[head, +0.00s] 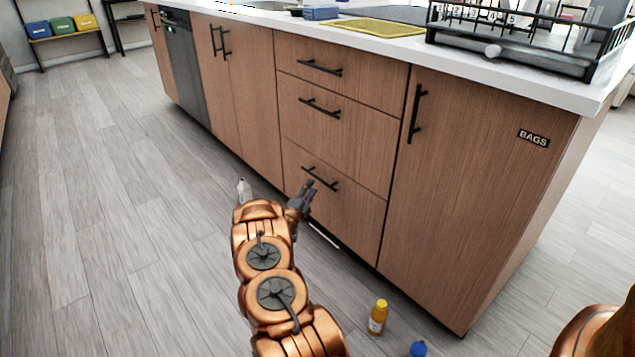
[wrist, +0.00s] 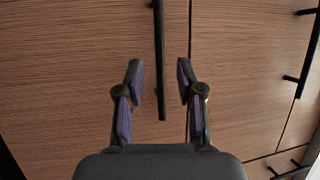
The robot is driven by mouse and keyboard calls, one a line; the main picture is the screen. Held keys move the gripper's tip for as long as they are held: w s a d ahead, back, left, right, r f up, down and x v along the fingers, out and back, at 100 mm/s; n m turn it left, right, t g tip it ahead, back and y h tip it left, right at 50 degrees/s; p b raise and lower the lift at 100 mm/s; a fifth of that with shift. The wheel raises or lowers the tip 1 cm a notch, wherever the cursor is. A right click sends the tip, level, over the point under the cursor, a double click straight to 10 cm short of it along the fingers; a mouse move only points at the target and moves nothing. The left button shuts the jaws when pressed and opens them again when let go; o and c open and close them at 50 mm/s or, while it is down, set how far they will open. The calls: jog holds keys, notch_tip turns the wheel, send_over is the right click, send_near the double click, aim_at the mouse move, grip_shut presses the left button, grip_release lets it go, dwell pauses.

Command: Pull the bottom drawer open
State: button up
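The bottom drawer (head: 345,215) is the lowest of three wood-grain drawers in the island and looks shut, its front flush with the cabinet. Its black bar handle (head: 320,178) runs along the upper part of its front. My gripper (head: 307,192) is low in front of the drawer, close to the handle. In the wrist view my gripper (wrist: 159,68) is open, with its two fingers apart. There the handle (wrist: 160,70) runs upright in the picture, in line with the gap between the fingertips. I cannot tell whether the fingers touch it.
The middle drawer (head: 335,125) and top drawer (head: 340,75) are above, both shut. On the floor stand a yellow-capped bottle (head: 378,318), a blue-topped item (head: 418,349) and a whitish bottle (head: 243,191) near my arm. Floor to the left is clear.

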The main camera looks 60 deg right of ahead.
aim_at(317, 177)
jog(key=shift+b+x, duration=0.85)
jog(key=shift+x, duration=2.25)
jog(key=shift+f, duration=0.1)
grip_shut()
jog(key=shift+w, duration=0.1)
